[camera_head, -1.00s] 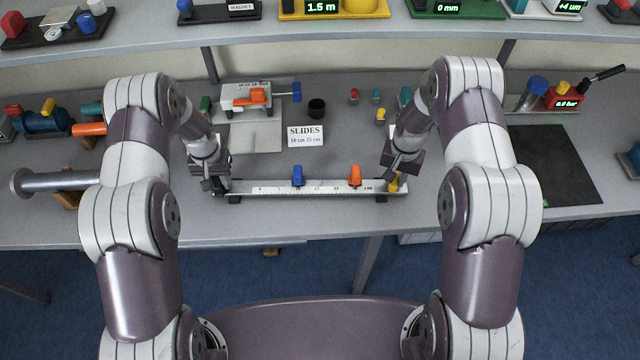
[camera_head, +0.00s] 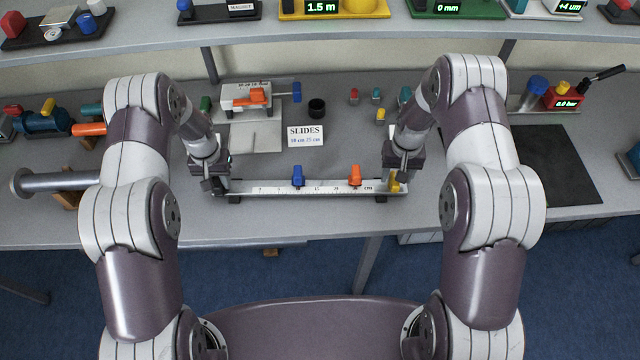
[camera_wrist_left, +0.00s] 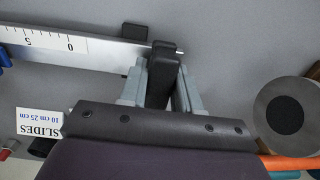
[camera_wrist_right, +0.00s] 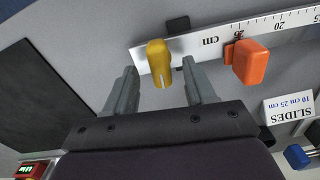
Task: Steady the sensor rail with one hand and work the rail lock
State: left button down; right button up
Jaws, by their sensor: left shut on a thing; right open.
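The sensor rail (camera_head: 320,187) lies across the table, a pale scale with a blue slide (camera_head: 297,175) near 10 cm and an orange slide (camera_head: 355,174) near 25 cm. My left gripper (camera_head: 213,186) is shut on the black end handle (camera_wrist_left: 163,70) at the rail's zero end. The yellow rail lock (camera_wrist_right: 158,60) is a small lever at the other end, beside the "cm" mark; it also shows in the head view (camera_head: 394,185). My right gripper (camera_wrist_right: 160,82) is open, its fingers on either side of the lock with gaps visible.
A card reading "SLIDES 10 cm 25 cm" (camera_head: 305,136) stands behind the rail. A black cup (camera_head: 317,108) and small coloured pieces are farther back. A metal cylinder (camera_head: 60,181) lies at left. A dark mat (camera_head: 545,165) is at right. The table in front of the rail is clear.

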notch_tip(320, 180, up, 14)
dwell(0.5)
pick_arm(q)
jog(key=c, duration=0.7)
grip_release()
